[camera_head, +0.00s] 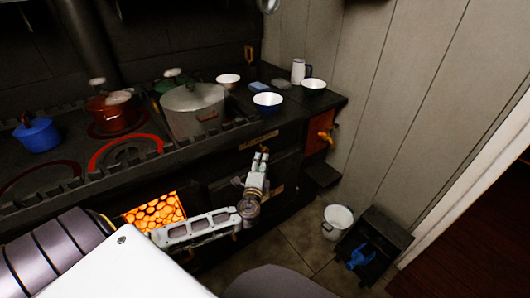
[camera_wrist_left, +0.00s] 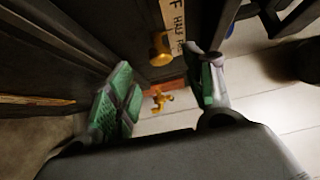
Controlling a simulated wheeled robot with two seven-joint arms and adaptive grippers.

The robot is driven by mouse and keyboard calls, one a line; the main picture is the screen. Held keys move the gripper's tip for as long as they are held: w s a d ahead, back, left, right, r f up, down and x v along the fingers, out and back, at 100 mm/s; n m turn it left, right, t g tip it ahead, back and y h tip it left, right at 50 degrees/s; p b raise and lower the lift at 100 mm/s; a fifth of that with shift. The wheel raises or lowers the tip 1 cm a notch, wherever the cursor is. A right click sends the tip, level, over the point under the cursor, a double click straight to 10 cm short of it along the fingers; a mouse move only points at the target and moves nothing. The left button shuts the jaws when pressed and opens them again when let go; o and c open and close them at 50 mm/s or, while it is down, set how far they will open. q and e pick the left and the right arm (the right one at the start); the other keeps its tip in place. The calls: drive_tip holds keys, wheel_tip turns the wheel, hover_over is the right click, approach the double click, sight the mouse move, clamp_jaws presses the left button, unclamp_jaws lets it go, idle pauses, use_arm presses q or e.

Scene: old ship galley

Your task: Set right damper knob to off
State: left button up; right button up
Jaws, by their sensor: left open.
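The brass damper knob (camera_wrist_left: 160,48) sticks out of the dark stove front in the left wrist view, beside a cream label strip (camera_wrist_left: 176,25) reading "HALF" with other letters cut off. The knob's pointing direction is unclear. A label plate (camera_head: 258,140) shows on the stove front in the head view; the knob there is hidden or too small to tell. My left gripper (camera_head: 262,160) is open at the stove front, just below that plate. In the wrist view its green-padded fingers (camera_wrist_left: 165,85) lie either side of the knob; contact is not visible. My right gripper is out of view.
A brass tap (camera_head: 325,135) juts from a reddish panel right of the gripper. A large pot (camera_head: 193,108), a blue pot (camera_head: 37,134) and bowls stand on the stove. A glowing grate (camera_head: 155,211) is below. A white bucket (camera_head: 337,222) and dark bin (camera_head: 372,245) stand on the floor.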

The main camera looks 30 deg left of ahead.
sight(265, 151)
use_arm(q)
drive_tip(key=shift+b+x, duration=0.4)
drive_tip(key=shift+x, duration=3.75)
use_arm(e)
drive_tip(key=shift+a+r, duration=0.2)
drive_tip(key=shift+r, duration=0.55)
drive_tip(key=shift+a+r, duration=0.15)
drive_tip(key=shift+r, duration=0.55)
use_arm(q)
clamp_jaws()
